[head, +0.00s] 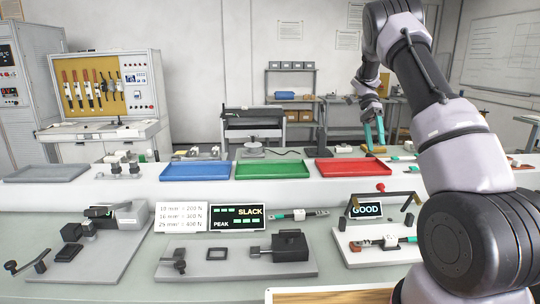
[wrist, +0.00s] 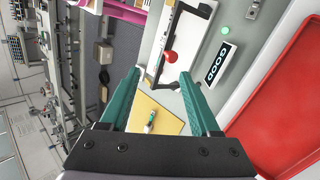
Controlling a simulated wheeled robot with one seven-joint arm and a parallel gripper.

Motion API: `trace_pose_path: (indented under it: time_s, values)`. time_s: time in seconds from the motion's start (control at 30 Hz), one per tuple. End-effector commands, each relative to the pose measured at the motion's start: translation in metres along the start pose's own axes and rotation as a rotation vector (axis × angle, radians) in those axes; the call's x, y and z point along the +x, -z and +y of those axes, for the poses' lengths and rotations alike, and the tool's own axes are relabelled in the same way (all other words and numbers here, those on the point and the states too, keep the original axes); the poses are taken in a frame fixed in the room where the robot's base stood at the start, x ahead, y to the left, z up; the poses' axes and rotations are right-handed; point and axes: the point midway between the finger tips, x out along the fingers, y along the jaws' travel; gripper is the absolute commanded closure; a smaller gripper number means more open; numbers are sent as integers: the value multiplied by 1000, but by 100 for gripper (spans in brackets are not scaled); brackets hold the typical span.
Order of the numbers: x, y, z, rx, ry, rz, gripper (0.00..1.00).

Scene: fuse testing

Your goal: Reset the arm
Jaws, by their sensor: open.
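My arm reaches up and over along the right side of the head view and hides part of the bench there.
A green tray (head: 272,170), a blue tray (head: 195,170) and a grey tray (head: 45,173) line the ledge. In front stand test fixtures, a SLACK display (head: 237,218) and a GOOD display (head: 367,211). A red knob (wrist: 171,57) is near the fingers in the wrist view.

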Motion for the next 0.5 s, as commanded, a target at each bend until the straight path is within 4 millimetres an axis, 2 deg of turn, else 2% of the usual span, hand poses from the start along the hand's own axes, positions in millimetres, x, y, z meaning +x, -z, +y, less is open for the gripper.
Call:
trace_pose_path:
  time_s: [0.03, 0.2, 0.5]
  values:
    - [-9, -5, 16, -41, 42, 1, 37]
    - [-26, -24, 58, -181, 170, 20, 37]
    - [-40, -62, 128, -411, 403, 98, 37]
